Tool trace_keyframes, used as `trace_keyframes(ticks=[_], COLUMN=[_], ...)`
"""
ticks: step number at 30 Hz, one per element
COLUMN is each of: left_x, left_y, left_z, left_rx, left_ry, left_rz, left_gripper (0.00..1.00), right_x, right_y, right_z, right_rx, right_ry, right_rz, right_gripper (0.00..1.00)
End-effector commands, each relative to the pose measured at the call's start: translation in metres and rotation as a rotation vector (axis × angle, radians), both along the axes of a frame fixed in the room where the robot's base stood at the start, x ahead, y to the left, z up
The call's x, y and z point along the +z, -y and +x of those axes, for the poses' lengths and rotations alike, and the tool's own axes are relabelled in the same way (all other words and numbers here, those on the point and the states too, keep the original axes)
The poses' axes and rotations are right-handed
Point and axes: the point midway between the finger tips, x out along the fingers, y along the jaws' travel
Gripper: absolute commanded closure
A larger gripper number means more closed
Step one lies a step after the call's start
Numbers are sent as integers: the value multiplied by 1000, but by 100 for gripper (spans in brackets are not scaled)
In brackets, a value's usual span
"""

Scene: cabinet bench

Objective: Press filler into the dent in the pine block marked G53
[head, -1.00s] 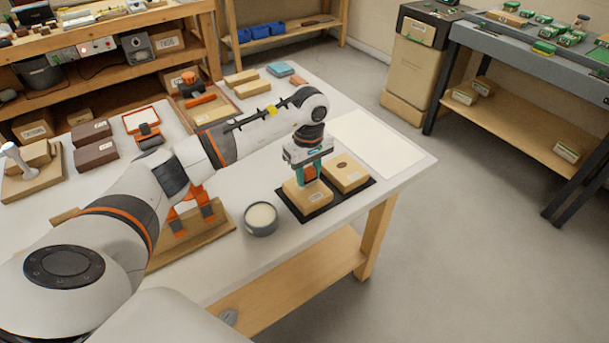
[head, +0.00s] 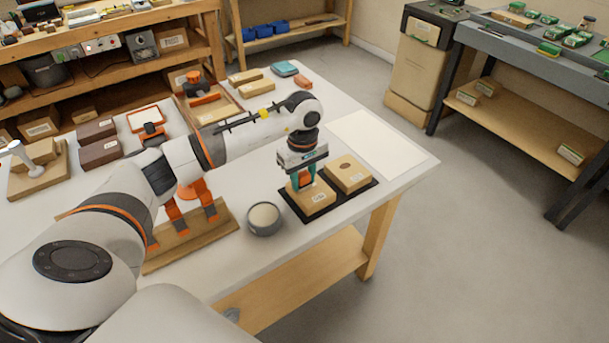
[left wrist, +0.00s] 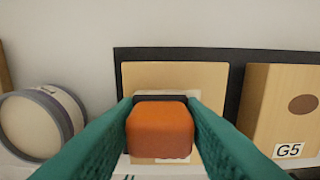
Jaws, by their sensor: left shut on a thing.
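Two pine blocks lie side by side on a black mat (head: 333,203). The right block (head: 361,182) has a dark oval dent in its top; its label reads "G5" in the left wrist view (left wrist: 289,151), and I cannot tell if another digit follows. The left block (head: 322,204) is under my left gripper (head: 304,184), and its label is partly covered in the wrist view. My left gripper's teal fingers are shut on an orange-handled tool (left wrist: 160,130) with a dark edge. The tool is over the left block; I cannot tell whether it touches. My right gripper is out of view.
A round grey tub (head: 263,219) of pale filler stands left of the mat. A wooden stand with orange clips (head: 190,236) is left of it. A white sheet (head: 372,143) lies behind the blocks. The table edge runs close to the right.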

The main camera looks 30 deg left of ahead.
Motion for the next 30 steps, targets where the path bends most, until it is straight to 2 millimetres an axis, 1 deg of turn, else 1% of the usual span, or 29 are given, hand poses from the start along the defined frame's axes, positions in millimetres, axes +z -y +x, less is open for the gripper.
trace_keyframes(ticks=[5,24,27,30], left_x=[6,57,61,61], left_y=[0,0,0,0], left_z=[0,1,0,0], left_rx=[0,1,0,0], left_ry=[1,2,1,0], left_rz=[1,0,0,0], left_gripper=[83,83,83,83], right_x=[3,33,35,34], right_y=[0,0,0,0], right_z=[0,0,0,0], right_rx=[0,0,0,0], right_ry=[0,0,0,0], right_rz=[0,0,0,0], right_gripper=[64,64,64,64])
